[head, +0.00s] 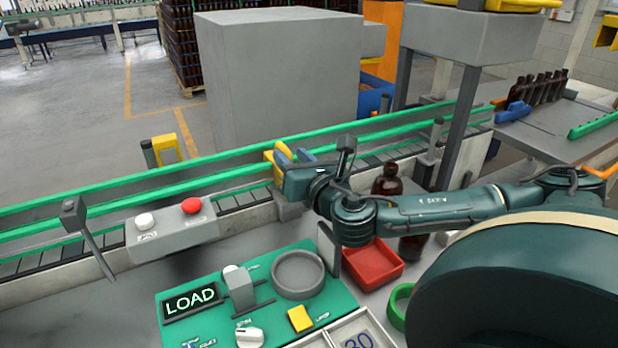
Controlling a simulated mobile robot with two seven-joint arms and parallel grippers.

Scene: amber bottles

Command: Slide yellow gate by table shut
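A yellow piece (269,157), which looks like the gate, sits at the near side of the green-railed conveyor, left of the picture's middle. Most of it is hidden behind my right gripper (294,155). The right arm reaches in from the right, and its blue fingers are right at the yellow piece. I cannot tell whether they touch it or are closed on it. My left gripper is out of view.
A control box with a red button (191,206) stands left of the gripper. A green LOAD panel (255,300), a red tray (373,265) and a brown bottle (387,181) are near my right arm. A yellow-fronted post (166,149) stands beyond the conveyor.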

